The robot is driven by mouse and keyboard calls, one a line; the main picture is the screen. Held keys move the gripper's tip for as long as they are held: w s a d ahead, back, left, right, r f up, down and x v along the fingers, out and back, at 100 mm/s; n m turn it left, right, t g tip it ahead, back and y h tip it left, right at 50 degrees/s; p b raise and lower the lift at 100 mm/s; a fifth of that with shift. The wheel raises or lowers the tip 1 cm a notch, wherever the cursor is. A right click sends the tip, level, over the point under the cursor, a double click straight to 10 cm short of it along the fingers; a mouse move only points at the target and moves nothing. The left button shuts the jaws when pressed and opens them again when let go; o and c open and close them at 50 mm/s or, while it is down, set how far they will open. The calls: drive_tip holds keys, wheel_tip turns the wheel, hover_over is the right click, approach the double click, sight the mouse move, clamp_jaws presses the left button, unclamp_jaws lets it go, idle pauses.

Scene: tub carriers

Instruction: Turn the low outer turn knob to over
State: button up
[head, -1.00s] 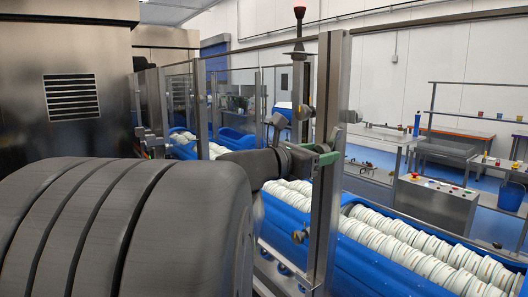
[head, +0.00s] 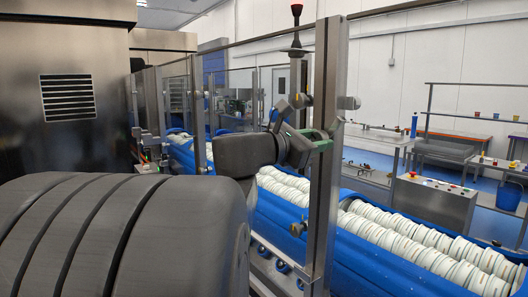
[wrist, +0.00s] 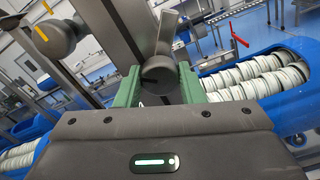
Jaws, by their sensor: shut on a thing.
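My gripper (head: 319,140) is at the metal post of the guard frame, seen from the side in the head view. In the wrist view, my gripper's green fingers (wrist: 157,87) are shut on a dark grey turn knob (wrist: 158,72), one finger on each side of its round hub. A flat grey wing of this knob sticks up above the hub. The fingers hide the hub's sides. A second grey knob (wrist: 55,38) with a yellow mark is apart from my gripper, at the upper left of the wrist view.
The steel post (head: 325,200) stands close beside my gripper, with another knob (head: 300,228) lower down. Blue conveyor troughs (head: 375,262) full of white tubs run behind it. A control box (head: 432,202) with buttons stands to the right. A red-topped beacon (head: 297,30) rises above.

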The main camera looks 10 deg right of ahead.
drive_tip(key=shift+f+m+b, duration=0.1)
drive_tip(key=shift+m+b, duration=5.2)
drive_tip(key=shift+b, duration=0.25)
drive_tip(key=shift+m, duration=0.3)
drive_tip(key=o, duration=1)
drive_tip(key=shift+a, duration=0.1)
drive_tip(key=b+v, duration=0.1)
drive_tip(key=v, duration=1.2)
drive_tip(key=shift+s+a, duration=0.2)
drive_tip(key=shift+a, duration=0.05)
